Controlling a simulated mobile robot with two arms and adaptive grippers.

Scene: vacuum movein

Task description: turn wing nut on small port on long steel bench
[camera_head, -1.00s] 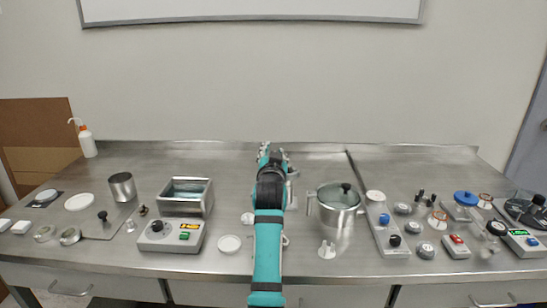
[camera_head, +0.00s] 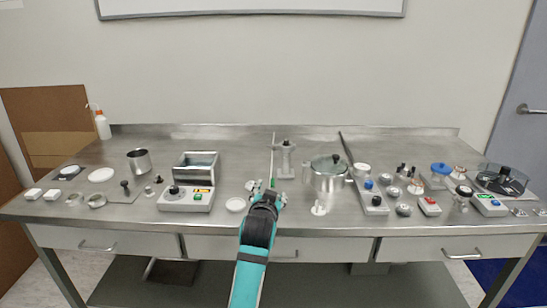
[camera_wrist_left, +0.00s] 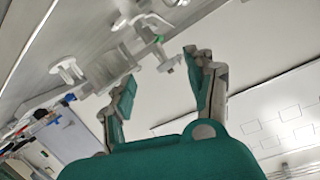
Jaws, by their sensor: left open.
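The long steel bench (camera_head: 330,232) runs across the head view. My left gripper (camera_head: 266,187) is over its front middle, with open, empty fingers; they also show in the left wrist view (camera_wrist_left: 163,85). A grey upright fitting (camera_head: 285,160) stands behind the gripper. In the left wrist view, a small pale fitting with a crosspiece (camera_wrist_left: 166,60) appears beyond the gap between the fingertips, apart from them. A small green part (camera_wrist_left: 158,40) is beside it. I cannot tell for sure which piece is the small port's wing nut. My right gripper is not in view.
A lidded steel pot (camera_head: 326,178) and a small white stand (camera_head: 319,208) are right of the gripper. A control box (camera_head: 186,199) and a white disc (camera_head: 236,204) are to its left. Several knobs and instruments crowd the bench's right side. The back strip is mostly clear.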

